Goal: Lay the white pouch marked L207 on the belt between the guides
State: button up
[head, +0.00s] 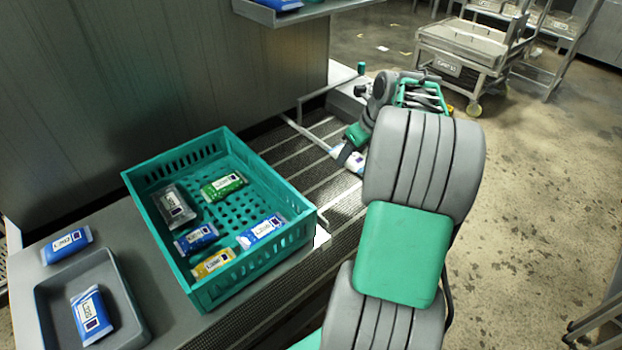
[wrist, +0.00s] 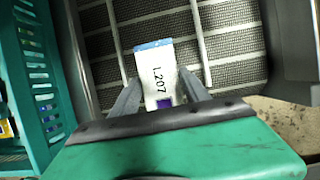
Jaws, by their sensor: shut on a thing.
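The white pouch marked L207 (wrist: 155,68) has a blue end band and a dark square; my gripper (wrist: 160,88) is shut on it, a finger on each side. In the wrist view it points away from me over the dark mesh belt (wrist: 235,50), between the left guide rail (wrist: 117,40) and the right guide rail (wrist: 201,40). Whether it touches the belt I cannot tell. In the head view the pouch (head: 345,157) shows partly under my gripper (head: 350,153), over the belt (head: 290,150); my arm hides part of that area.
A teal crate (head: 150,215) with several pouches stands left of the belt; its side (wrist: 35,80) is close in the wrist view. A grey tray (head: 50,290) holds a blue pouch (head: 90,315); another blue pouch (head: 67,245) lies beside it. A cart (head: 470,60) stands behind.

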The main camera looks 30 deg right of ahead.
aim_at(353, 155)
jog(key=b+x, duration=0.2)
jog(key=x, duration=0.1)
jog(key=shift+s+d+f, duration=0.15)
jog(key=shift+d+f, duration=0.05)
jog(key=shift+d, duration=0.05)
jog(key=w+f, duration=0.3)
jog(key=w, duration=0.1)
jog(key=w+a+f+b, duration=0.1)
jog(key=w+f, duration=0.2)
jog(key=w, duration=0.2)
jog(key=w+a+f, duration=0.1)
jog(key=w+f, duration=0.2)
jog(key=w, duration=0.1)
jog(key=shift+w+a+f, duration=0.1)
jog(key=shift+w+f, duration=0.05)
jog(key=shift+f, duration=0.15)
jog(key=shift+w+f+b, duration=0.15)
jog(key=shift+f+b, duration=0.25)
jog(key=shift+f, duration=1.15)
jog(key=shift+f, duration=0.1)
jog(key=o, duration=1.4)
jog(key=shift+o, duration=0.2)
jog(key=p+v, duration=0.1)
jog(key=v, duration=1.1)
